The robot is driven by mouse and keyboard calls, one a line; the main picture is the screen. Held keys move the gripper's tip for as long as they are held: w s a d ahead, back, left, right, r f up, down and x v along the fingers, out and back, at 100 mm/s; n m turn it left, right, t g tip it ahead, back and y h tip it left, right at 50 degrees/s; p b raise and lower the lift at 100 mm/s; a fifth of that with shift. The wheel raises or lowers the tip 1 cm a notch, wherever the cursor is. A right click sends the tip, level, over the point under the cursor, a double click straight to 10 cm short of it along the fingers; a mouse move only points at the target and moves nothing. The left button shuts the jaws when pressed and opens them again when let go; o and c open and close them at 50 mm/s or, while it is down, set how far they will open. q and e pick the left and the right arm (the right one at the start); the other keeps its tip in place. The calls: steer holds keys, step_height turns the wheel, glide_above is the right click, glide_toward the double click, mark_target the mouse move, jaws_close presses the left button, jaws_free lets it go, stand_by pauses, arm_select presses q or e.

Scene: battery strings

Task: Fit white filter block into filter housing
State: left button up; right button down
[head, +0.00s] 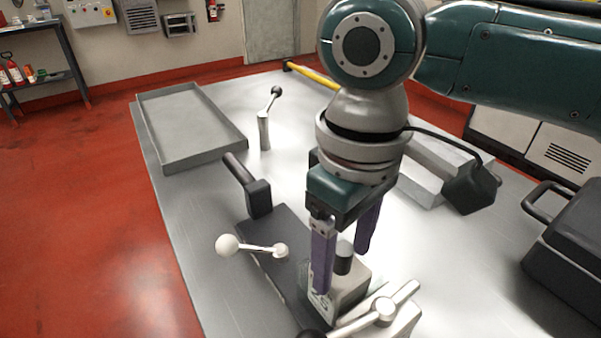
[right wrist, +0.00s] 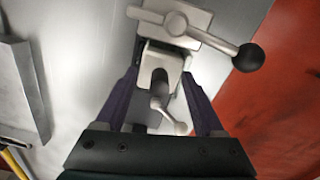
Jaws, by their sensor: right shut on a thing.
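My right gripper (head: 341,274) points down at the front of the table, with one purple finger on each side of a pale block (head: 348,300) that has a black knob on top. I take this to be the white filter block. The right wrist view shows the gripper (right wrist: 161,75) shut on this block (right wrist: 166,60). The block is low, by a dark base plate (head: 275,250) and a pale clamp body (head: 400,322) with a lever. Which part is the filter housing, and whether the block is seated, I cannot tell. My left gripper is not in view.
A white ball-ended lever (head: 250,247) and a black handle (head: 250,187) stand on the left. Behind are a grey tray (head: 240,150) and an upright post (head: 264,132) with a black-ball lever. A black case (head: 570,240) is at right. The table's left strip is clear.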

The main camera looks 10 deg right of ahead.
steer(key=shift+f, duration=0.3)
